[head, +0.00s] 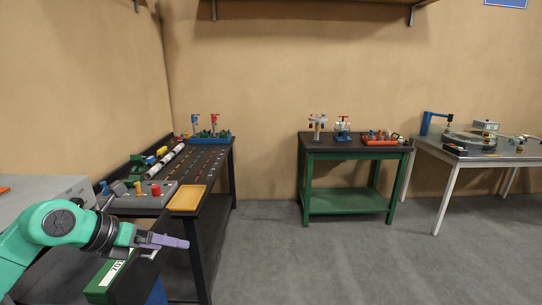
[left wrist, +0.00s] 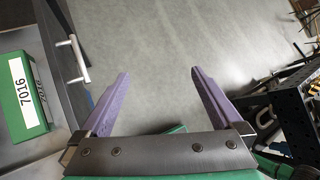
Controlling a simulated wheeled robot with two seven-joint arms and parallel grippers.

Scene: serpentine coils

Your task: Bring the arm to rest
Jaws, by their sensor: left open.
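My left arm comes in from the left in the head view, green with a dark wrist. My left gripper (head: 168,241) is in front of the near end of the dark workbench, apart from it. In the left wrist view the two purple fingers of the left gripper (left wrist: 158,98) are spread wide with nothing between them, over grey floor. My right gripper is not in view.
A dark workbench (head: 215,168) with a yellow tray (head: 187,198) stands at left. A green box marked 7016 (left wrist: 22,98) is close to the gripper. A green table (head: 348,158) and a grey table (head: 475,153) stand farther right. The floor between is clear.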

